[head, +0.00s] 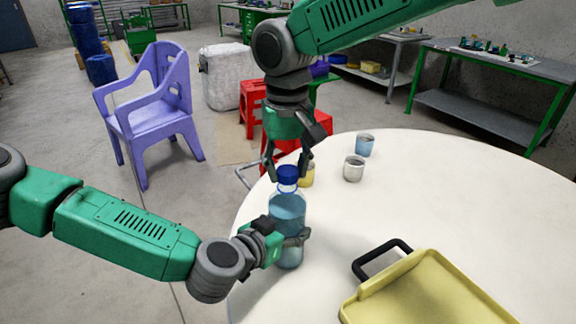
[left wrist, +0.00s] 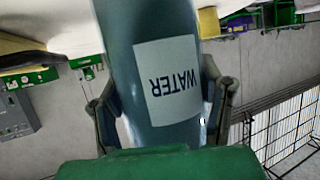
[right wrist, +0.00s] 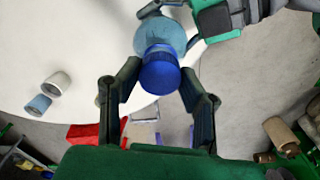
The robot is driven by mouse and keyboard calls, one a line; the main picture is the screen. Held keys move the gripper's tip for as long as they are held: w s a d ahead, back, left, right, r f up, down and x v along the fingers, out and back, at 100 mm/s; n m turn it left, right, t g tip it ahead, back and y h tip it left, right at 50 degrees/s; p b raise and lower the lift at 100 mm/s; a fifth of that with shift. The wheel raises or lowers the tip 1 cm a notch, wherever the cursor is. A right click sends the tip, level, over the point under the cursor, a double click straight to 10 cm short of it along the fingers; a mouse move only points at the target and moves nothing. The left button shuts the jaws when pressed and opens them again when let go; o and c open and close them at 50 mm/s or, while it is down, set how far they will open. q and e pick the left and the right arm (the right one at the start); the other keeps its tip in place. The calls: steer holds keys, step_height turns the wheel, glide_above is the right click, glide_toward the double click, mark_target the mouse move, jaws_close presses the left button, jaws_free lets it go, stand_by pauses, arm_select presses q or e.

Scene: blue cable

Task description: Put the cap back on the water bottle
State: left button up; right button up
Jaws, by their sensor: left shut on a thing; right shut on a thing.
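The clear water bottle (head: 288,208) with blue water stands upright at the table's left edge. My left gripper (head: 284,240) is shut around its lower body; the left wrist view shows the bottle (left wrist: 150,40) with its WATER label between the fingers (left wrist: 162,95). The blue cap (head: 288,172) sits at the bottle's mouth; whether it is threaded on cannot be told. My right gripper (head: 289,168) points down from above, shut on the cap. The right wrist view shows the cap (right wrist: 160,70) between the fingers (right wrist: 160,85), with the bottle (right wrist: 160,35) directly beyond it.
A yellow cup (head: 307,175) stands just behind the bottle. A white cup (head: 354,170) and a blue cup (head: 365,146) stand further right. A yellow tray (head: 425,295) with a black handle lies at the front right. The white table (head: 470,200) is clear at the right.

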steer(key=shift+d+f, duration=0.35)
steer(key=shift+a+f, duration=0.1)
steer(key=shift+f, duration=0.1)
steer(key=m, duration=0.7)
steer(key=shift+a, duration=0.1)
steer(key=o, duration=0.8)
steer(key=shift+r, duration=2.3)
